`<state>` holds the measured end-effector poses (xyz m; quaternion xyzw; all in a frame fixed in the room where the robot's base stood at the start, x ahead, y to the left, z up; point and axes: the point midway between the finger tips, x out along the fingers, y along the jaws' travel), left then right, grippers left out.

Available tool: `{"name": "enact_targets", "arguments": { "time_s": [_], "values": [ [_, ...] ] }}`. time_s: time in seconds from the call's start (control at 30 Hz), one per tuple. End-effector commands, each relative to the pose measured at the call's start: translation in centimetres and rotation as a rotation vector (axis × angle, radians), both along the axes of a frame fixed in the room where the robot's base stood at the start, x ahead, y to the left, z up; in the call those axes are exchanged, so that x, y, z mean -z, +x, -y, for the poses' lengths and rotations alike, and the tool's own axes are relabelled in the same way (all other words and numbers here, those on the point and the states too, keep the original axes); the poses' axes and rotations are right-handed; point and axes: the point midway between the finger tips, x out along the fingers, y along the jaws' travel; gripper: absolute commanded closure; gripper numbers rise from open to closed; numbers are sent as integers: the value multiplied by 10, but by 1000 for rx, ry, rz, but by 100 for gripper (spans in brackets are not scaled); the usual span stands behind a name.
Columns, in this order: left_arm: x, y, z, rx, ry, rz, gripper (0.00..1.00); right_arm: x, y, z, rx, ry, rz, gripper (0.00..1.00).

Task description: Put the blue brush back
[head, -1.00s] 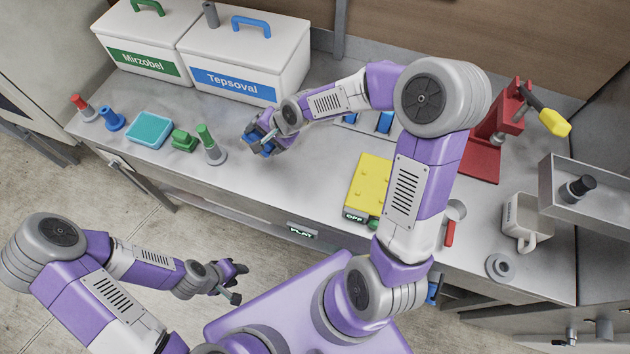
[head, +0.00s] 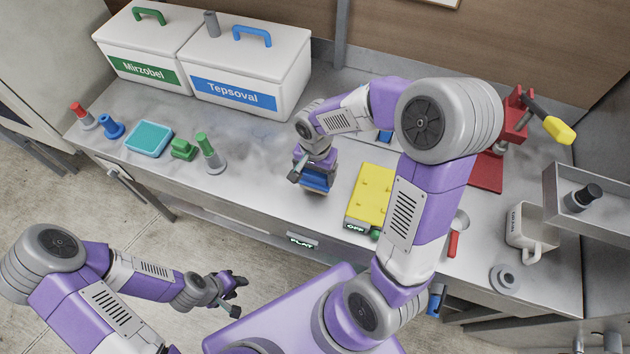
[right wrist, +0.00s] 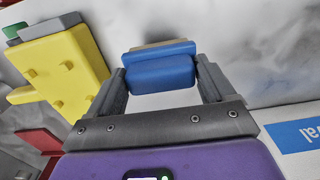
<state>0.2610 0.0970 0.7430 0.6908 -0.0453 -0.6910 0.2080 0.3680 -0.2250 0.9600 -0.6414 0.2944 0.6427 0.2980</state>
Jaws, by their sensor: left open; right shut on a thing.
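The blue brush (head: 317,183) is between the fingers of my right gripper (head: 314,172), over the middle of the counter, left of the yellow block. In the right wrist view the brush (right wrist: 160,72) spans the gap between the two fingers, with a thin tan strip along its far side. I cannot tell whether it touches the counter. My left gripper (head: 234,284) is open and empty, in front of the counter and below its edge.
The yellow block (head: 370,197) is close on the right. A green-handled stamp (head: 208,152), green block (head: 182,149) and teal tray (head: 149,139) stand left. White bins (head: 250,75) line the back. Grey smudges mark the counter (head: 255,140). A blue-marked item (head: 386,136) is mostly hidden behind my arm.

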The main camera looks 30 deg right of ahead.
Motion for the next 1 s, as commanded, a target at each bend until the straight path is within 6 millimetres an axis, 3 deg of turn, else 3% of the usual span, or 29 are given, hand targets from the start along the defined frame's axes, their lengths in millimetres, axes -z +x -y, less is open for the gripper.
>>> {"name": "enact_targets", "arguments": {
  "time_s": [0.27, 0.47, 0.5, 0.6, 0.87, 1.0],
  "values": [
    [8, 0, 0, 0, 0, 0, 57, 35, -1, 0, 0, 1, -3, 42],
    [7, 0, 0, 0, 0, 0, 57, 37, 0, 0, -1, 1, 0, 46],
    [7, 0, 0, 0, 0, 0, 57, 37, 0, 0, -1, 1, 0, 14],
    [7, 0, 0, 0, 0, 0, 57, 37, 0, 0, -1, 1, 0, 0],
    [7, 0, 0, 0, 0, 0, 57, 34, 0, 0, -1, 1, 2, 0],
    [3, 0, 0, 0, 0, 0, 57, 19, 1, 0, 0, 1, 3, 0]
  ]
}}
